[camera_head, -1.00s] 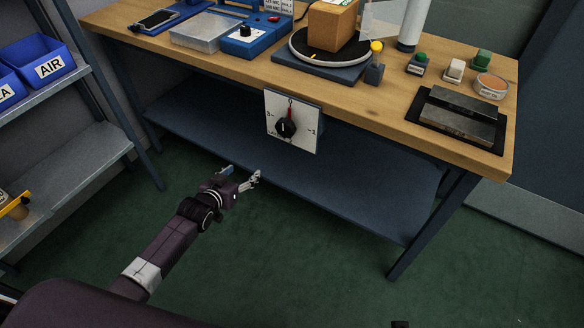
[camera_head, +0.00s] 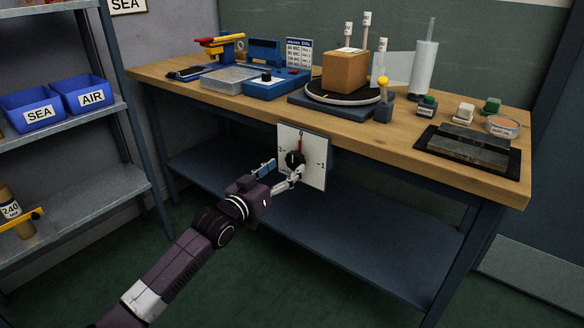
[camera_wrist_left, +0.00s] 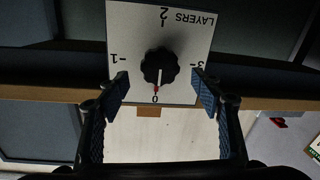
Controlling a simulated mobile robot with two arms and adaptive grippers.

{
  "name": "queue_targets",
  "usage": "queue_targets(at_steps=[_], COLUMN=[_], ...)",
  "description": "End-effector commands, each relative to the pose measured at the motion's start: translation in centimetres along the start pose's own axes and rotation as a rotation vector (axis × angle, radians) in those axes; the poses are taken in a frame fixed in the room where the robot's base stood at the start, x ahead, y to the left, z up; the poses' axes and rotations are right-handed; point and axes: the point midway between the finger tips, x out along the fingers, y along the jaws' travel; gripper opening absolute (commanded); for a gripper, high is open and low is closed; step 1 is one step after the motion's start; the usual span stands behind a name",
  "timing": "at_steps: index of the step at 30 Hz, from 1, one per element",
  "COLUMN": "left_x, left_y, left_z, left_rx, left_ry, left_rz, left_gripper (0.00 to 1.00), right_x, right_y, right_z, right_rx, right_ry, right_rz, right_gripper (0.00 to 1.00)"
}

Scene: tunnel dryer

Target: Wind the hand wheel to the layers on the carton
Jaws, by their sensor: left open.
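The hand wheel (camera_head: 293,160) is a black lobed knob on a white dial plate (camera_head: 316,172) at the bench's front edge. In the left wrist view the knob (camera_wrist_left: 158,66) appears upside down, with "LAYERS" and marks 0 to 3; its white line and red tip point at 0. My left gripper (camera_head: 281,170) is open in front of the plate; in the wrist view its blue-padded fingers stand on either side of the knob, apart from it. The brown carton (camera_head: 346,72) sits on the round turntable (camera_head: 320,93); no layer number is readable on it. My right gripper is not in view.
The wooden bench (camera_head: 400,150) carries a blue device (camera_head: 276,85), a yellow-topped post (camera_head: 383,100) and a dark slab (camera_head: 470,145). A sign (camera_head: 299,54) stands behind. A shelf with blue SEA (camera_head: 36,110) and AIR bins is at left. Floor in front is clear.

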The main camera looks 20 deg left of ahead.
Motion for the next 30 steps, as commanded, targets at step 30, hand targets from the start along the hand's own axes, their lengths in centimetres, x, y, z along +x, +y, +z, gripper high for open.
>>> queue_targets(at_steps=[30], left_x=[4.1], left_y=[0.0], left_z=[0.1], left_rx=[0.001], left_ry=[-0.001], left_rz=[0.0], left_gripper=[0.25], right_x=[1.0], right_y=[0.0], right_z=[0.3], right_rx=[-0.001], right_ry=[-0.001], right_rz=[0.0], right_gripper=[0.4])
